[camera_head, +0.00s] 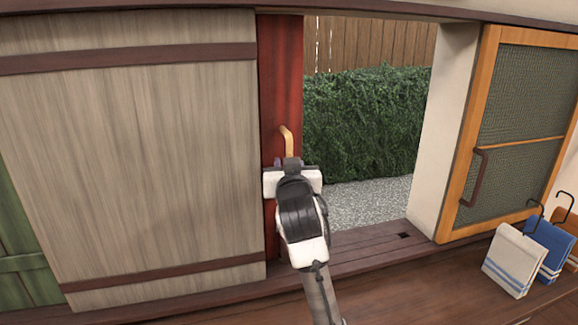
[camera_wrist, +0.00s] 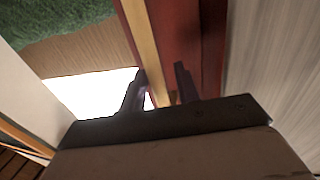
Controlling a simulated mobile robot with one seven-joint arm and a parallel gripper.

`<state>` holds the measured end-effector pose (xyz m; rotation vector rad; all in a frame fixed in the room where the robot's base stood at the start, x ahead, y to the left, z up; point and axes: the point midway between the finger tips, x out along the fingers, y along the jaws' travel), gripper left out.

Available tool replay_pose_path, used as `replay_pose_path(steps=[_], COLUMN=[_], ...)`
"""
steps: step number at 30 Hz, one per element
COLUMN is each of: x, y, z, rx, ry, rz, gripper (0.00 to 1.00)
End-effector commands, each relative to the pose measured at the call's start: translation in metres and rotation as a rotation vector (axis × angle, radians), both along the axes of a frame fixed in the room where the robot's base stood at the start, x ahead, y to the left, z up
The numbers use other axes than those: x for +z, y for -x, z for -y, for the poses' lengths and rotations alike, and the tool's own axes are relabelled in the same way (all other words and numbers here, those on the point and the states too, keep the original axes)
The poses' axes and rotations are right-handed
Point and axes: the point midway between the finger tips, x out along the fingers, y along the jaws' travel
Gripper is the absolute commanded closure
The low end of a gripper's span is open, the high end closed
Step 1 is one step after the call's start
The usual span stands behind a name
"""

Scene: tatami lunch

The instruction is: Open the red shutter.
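The red shutter (camera_head: 280,70) shows as a narrow upright strip beside the grey wooden panel, with a wide opening to its right. A pale wooden bar handle (camera_head: 287,138) stands on the strip. My gripper (camera_head: 290,168) is at the lower part of this handle, and its body hides the shutter below. In the wrist view, the handle (camera_wrist: 140,40) runs down between the two dark fingers of my gripper (camera_wrist: 162,76). Gaps show on both sides of the handle, so the fingers look apart. The red shutter (camera_wrist: 180,30) lies behind.
The grey panel (camera_head: 140,150) fills the left, with a green panel (camera_head: 25,240) beyond it. The opening shows a hedge (camera_head: 365,120) and gravel (camera_head: 365,205). A mesh door (camera_head: 520,95) stands right. Hanging towels (camera_head: 515,262) are at lower right.

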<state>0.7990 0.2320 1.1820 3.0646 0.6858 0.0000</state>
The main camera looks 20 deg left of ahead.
Motion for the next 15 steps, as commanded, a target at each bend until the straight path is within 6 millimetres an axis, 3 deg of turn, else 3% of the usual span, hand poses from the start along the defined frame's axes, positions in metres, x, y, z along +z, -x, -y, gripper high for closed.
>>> replay_pose_path(steps=[8, 15], x=[-0.001, -0.002], y=[0.006, 0.048], z=[0.004, 0.024], rx=[-0.001, -0.002], ry=[0.0, -0.002], rz=[0.001, 0.005], gripper=[0.68, 0.68])
